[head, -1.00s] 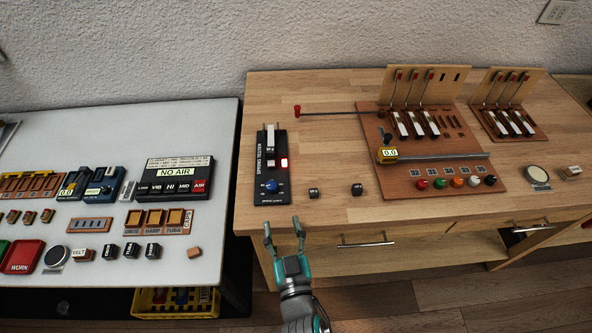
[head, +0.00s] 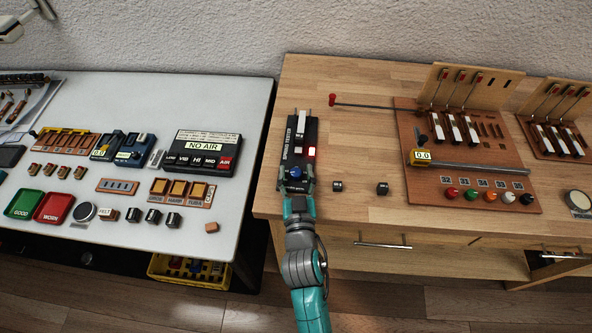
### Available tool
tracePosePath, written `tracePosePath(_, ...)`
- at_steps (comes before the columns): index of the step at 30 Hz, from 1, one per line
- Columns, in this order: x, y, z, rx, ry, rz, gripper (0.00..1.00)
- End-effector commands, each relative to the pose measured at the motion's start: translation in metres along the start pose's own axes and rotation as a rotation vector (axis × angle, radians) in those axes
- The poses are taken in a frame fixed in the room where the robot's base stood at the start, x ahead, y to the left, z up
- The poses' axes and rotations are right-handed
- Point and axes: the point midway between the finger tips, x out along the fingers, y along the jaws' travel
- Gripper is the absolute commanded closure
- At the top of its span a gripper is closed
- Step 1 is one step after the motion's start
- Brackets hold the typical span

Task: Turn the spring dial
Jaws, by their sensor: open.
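The spring tester (head: 301,140) is a black box near the left edge of the wooden bench. It has a white lever (head: 303,122), a lit red light (head: 311,151) and a blue dial (head: 296,171) at its near end. My gripper (head: 296,178) is at the near end of the tester, with its fingers open on either side of the blue dial. I cannot tell whether the fingers touch the dial.
Two small black weights (head: 337,186) (head: 382,188) stand on the bench right of the tester. A rod with a red knob (head: 333,99) lies behind them. A brown key board (head: 470,160) stands further right.

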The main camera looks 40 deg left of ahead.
Motion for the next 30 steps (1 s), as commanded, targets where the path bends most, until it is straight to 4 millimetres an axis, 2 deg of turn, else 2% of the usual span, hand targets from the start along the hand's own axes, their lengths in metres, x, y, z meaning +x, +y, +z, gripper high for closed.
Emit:
tracePosePath(4, 0.0079, 0.0002, -0.0006, 0.0, 0.001, 0.0, 0.44)
tracePosePath(13, 0.009, 0.0001, -0.0002, 0.0, 0.0, 0.0, 0.44)
tracePosePath(18, 0.0089, 0.0, -0.0002, 0.0, 0.0, 0.0, 0.87)
tracePosePath(20, 0.0089, 0.0, -0.0002, 0.0, 0.0, 0.0, 1.0)
tracePosePath(30, 0.0093, -0.0019, 0.0018, -0.002, -0.008, 0.023, 1.0)
